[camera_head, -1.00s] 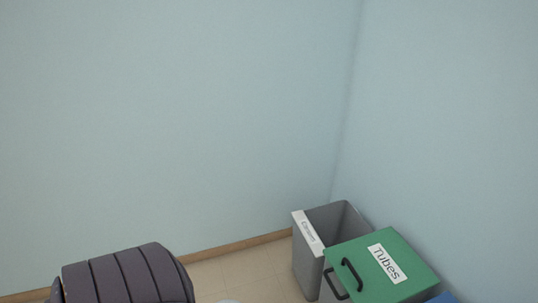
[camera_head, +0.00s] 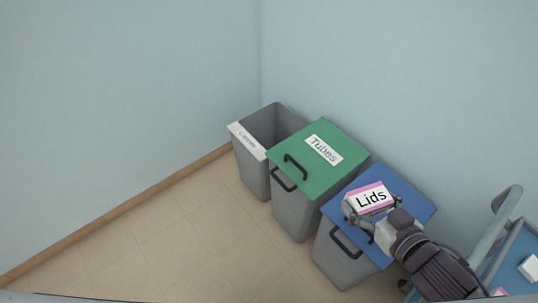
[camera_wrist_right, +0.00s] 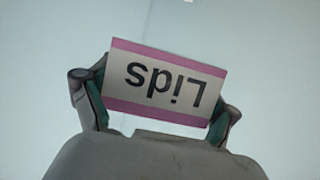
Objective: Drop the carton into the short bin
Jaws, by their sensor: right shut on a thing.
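The carton (camera_head: 370,197) is a white box with pink bands and the word "Lids". My right gripper (camera_head: 373,211) is shut on it, and in the head view it appears over the blue-lidded bin. In the right wrist view the carton (camera_wrist_right: 163,83) sits between the two fingers (camera_wrist_right: 160,98), its lettering upside down. Three grey bins stand in a row along the right wall. The far one (camera_head: 255,175) is open, with a small white label on its rim. I cannot tell their exact heights. My left gripper is not in view.
A green lid (camera_head: 290,187) labelled "Tubes" covers the middle bin. A blue lid (camera_head: 418,206) covers the nearest bin. A blue cart (camera_head: 510,262) with a grey handle stands at the right edge. The tiled floor (camera_head: 190,240) left of the bins is clear.

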